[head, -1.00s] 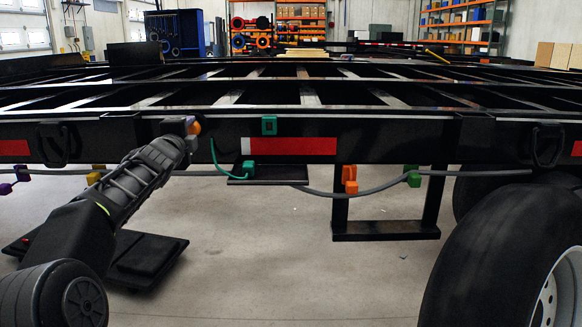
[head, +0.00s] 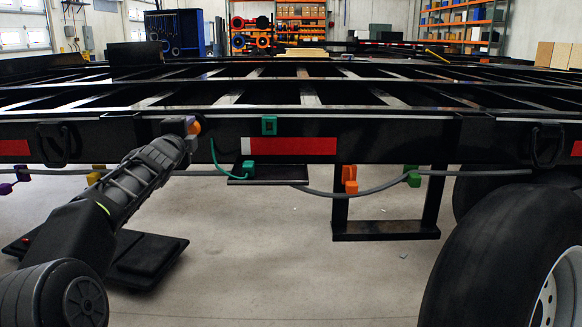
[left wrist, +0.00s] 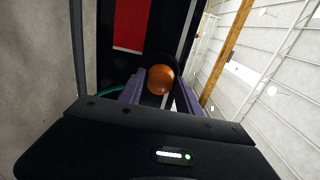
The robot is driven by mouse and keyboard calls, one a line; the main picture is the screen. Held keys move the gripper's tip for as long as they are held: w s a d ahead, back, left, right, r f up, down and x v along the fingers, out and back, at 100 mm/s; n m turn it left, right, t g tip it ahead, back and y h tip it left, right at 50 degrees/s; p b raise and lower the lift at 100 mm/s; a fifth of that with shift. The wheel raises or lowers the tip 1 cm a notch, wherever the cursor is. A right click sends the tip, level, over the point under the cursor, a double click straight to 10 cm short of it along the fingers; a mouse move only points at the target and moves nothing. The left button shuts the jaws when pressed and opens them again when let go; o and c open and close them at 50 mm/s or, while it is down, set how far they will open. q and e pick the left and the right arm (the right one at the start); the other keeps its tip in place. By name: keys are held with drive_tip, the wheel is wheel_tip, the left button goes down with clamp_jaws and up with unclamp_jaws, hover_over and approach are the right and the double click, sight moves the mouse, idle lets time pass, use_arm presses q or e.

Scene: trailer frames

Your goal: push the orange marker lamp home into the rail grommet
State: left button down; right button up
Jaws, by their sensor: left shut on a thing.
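The orange marker lamp (head: 195,127) is at the rail's side face, left of the green square piece. In the left wrist view the round orange lamp (left wrist: 160,79) sits between the two purple fingers of my left gripper (left wrist: 160,92). My left gripper (head: 191,129) is shut on the lamp, close against the black rail (head: 370,138). My right gripper is not in view.
A grey cable (head: 340,192) runs under the rail with purple, yellow, green and orange connectors (head: 350,180). A green square piece (head: 269,125) and a red-white reflector (head: 290,146) are on the rail. A black tyre (head: 490,250) stands at right.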

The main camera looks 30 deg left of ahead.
sight(190, 131)
use_arm(q)
drive_tip(key=shift+w+a+p, duration=0.3)
drive_tip(key=shift+w+p, duration=0.1)
drive_tip(key=shift+w, duration=0.1)
idle(0.5)
drive_tip(key=c, duration=0.7)
unclamp_jaws()
drive_tip(key=shift+c, duration=0.2)
drive_tip(key=shift+s+d, duration=0.25)
drive_tip(key=shift+s, duration=0.15)
drive_tip(key=v, duration=0.5)
drive_tip(key=shift+s+b, duration=0.1)
drive_tip(key=shift+b, duration=0.3)
drive_tip(key=shift+v, duration=0.85)
